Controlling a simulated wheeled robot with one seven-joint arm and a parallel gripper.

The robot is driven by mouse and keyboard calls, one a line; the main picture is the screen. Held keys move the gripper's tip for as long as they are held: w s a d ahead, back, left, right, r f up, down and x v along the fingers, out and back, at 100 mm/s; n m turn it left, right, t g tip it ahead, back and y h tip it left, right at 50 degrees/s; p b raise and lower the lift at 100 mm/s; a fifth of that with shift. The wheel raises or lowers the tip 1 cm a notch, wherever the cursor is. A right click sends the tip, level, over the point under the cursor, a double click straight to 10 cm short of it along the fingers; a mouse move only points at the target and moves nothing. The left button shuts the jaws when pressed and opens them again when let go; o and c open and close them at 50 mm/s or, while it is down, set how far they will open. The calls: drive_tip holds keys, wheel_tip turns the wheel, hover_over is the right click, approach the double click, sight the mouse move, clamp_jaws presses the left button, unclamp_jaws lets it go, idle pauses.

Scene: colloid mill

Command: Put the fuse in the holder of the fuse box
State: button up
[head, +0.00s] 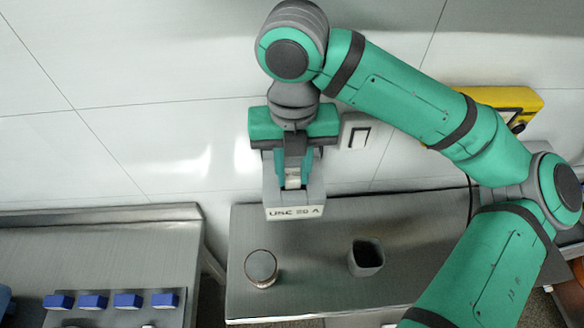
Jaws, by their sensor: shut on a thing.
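The grey fuse box (272,198) is on the white wall above the back of the steel table, with a label on its lower front that reads about "USE 20 A". My gripper (292,180) points down at the fuse box, its fingers within the box's outline. It is shut on a small pale piece, the fuse (292,181), which shows between the fingertips. The holder inside the box is hidden behind the fingers and fuse, so I cannot tell whether the fuse touches it.
A switch (357,133) and a yellow box (505,102) are on the wall to the right. Another steel bench (100,250) with blue blocks (94,301) stands left.

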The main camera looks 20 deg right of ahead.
sight(294, 177)
drive_tip(key=o, duration=1)
drive_tip(key=shift+o, duration=0.2)
wheel_tip(294, 177, up, 7)
drive_tip(key=shift+d+f, duration=0.15)
drive_tip(key=shift+r, duration=0.55)
drive_tip(key=shift+a, duration=0.2)
